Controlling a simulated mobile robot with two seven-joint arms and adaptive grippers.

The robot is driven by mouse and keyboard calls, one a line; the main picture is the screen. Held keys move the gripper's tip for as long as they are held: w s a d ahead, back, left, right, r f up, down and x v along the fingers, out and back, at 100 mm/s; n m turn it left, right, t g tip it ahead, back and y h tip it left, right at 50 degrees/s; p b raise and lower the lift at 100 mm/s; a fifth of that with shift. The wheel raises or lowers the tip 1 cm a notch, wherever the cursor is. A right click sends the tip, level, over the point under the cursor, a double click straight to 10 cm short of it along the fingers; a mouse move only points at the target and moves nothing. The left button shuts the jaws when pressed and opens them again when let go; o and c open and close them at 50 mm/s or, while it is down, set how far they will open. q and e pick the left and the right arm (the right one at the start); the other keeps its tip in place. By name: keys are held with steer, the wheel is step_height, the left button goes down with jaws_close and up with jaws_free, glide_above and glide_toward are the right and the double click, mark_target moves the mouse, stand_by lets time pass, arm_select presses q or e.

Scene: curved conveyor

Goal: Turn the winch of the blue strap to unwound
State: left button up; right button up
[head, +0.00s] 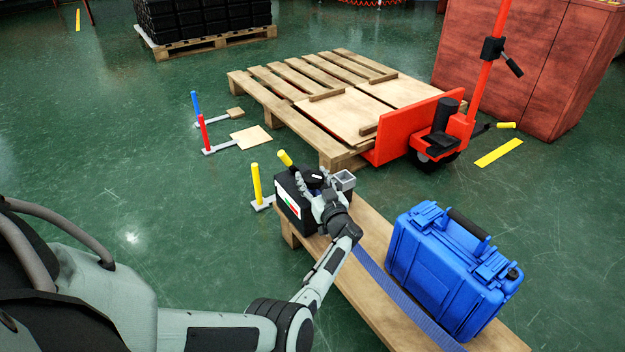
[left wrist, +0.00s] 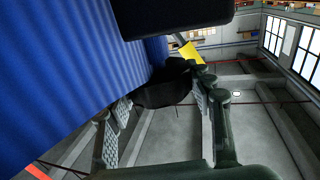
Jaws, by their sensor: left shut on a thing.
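The blue strap (head: 400,292) runs along the wooden plank from my left gripper toward the lower right. It also fills the upper left of the left wrist view (left wrist: 70,85). The winch is at the strap's far end, by a black box (head: 292,203) with a white, red and green label. A yellow grip (head: 285,158) sticks up to the left there and shows in the left wrist view (left wrist: 188,52). My left gripper (head: 318,186) is shut on the winch, around a dark rounded part (left wrist: 163,92). The gripper hides much of the winch. My right gripper is not in view.
A blue case (head: 450,262) stands on the wooden plank (head: 372,222) beside the strap. Behind are a pallet (head: 320,90) and a red pallet jack (head: 420,125). Yellow (head: 256,182), red (head: 203,131) and blue (head: 196,104) posts stand on the floor. The floor at left is clear.

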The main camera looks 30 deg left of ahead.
mark_target(313, 175)
arm_select(q)
steer(key=shift+f+n+g+y+b, duration=0.1)
steer(key=shift+n+g+y+b, duration=0.8)
steer(key=shift+n+g, duration=0.65)
steer(key=shift+n+g+y, duration=0.25)
steer(key=shift+g+y, duration=0.15)
steer(key=shift+g, duration=0.55)
steer(key=o, duration=1.2)
steer(key=shift+r, duration=0.2)
steer(key=shift+r, duration=0.5)
step_height(313, 175, up, 9)
steer(key=shift+f, duration=0.1)
